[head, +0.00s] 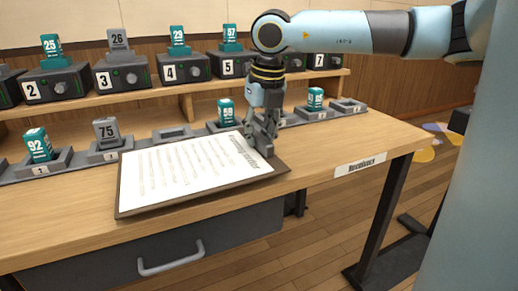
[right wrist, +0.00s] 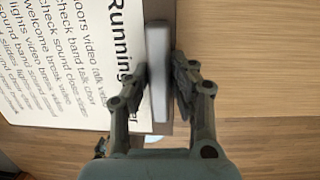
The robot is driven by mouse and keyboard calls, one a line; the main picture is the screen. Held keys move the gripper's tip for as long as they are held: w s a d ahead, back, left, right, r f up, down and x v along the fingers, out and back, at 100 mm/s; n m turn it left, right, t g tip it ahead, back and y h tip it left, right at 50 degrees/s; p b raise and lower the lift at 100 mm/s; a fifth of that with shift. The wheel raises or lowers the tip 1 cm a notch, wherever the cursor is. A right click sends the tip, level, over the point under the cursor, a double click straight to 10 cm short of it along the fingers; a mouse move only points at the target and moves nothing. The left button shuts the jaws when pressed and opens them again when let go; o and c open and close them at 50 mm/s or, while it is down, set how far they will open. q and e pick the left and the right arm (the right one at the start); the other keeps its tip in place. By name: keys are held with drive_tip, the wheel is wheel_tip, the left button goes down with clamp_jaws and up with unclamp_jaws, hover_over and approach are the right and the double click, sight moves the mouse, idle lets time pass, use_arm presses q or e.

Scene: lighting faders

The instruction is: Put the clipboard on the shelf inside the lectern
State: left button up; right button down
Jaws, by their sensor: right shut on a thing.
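The clipboard (head: 190,172) is a dark board with a white printed sheet, lying flat on or just above the wooden desk near its front edge. I cannot tell if it touches the wood. My right gripper (head: 264,140) points down at its right end. In the right wrist view, the fingers (right wrist: 160,82) are shut on the grey metal clip (right wrist: 158,70), one on each side, beside the heading "Running". The sheet also shows there (right wrist: 70,60). I can make out no lectern or inner shelf. My left gripper is out of view.
The wooden desk (head: 340,190) carries a row of grey fader bases, some with numbered blocks such as 92 (head: 38,146) and 75 (head: 106,132). A raised shelf (head: 120,98) behind holds several numbered boxes. A drawer with a handle (head: 170,262) is below.

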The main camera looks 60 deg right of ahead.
wheel_tip(320, 180, down, 3)
drive_tip(key=shift+r+b, duration=0.15)
drive_tip(key=shift+b, duration=0.2)
drive_tip(key=shift+r, duration=0.15)
drive_tip(key=c, duration=1.1)
unclamp_jaws()
drive_tip(key=shift+c, duration=0.2)
